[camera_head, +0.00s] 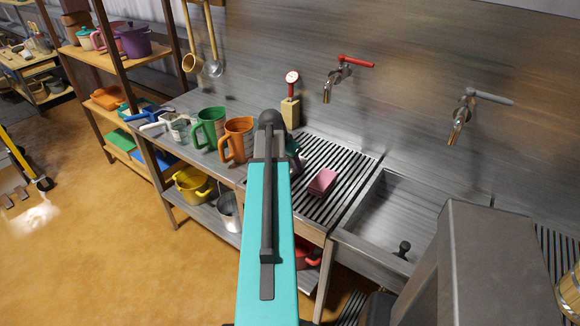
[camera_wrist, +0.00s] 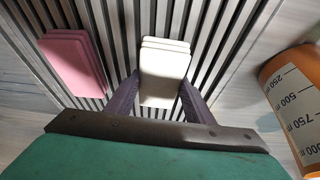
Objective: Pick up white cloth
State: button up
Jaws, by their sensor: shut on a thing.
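The white cloth (camera_wrist: 162,75) is a folded, layered pad in the wrist view, over the dark slatted drain rack (camera_wrist: 215,50). My gripper (camera_wrist: 158,88) has one finger on each side of the cloth's near part and is shut on it. I cannot tell whether the cloth is lifted or still rests on the slats. In the head view my arm hides the cloth and most of my gripper.
A pink folded cloth (camera_wrist: 73,62) lies on the slats left of the white one; it also shows in the head view (camera_head: 322,182). An orange measuring jug (camera_wrist: 297,98) stands close on the right in the wrist view. A green jug (camera_head: 209,128) and a sink basin (camera_head: 385,215) flank the rack.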

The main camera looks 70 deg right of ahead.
jog(key=shift+r+b, duration=1)
jog(key=shift+r, duration=3.55)
jog(key=shift+o, duration=1.2)
jog(key=shift+c, duration=0.6)
notch_tip(320, 180, up, 6)
jog(key=p, duration=0.3)
jog(key=shift+p, duration=0.35)
jog(key=shift+w, duration=0.1)
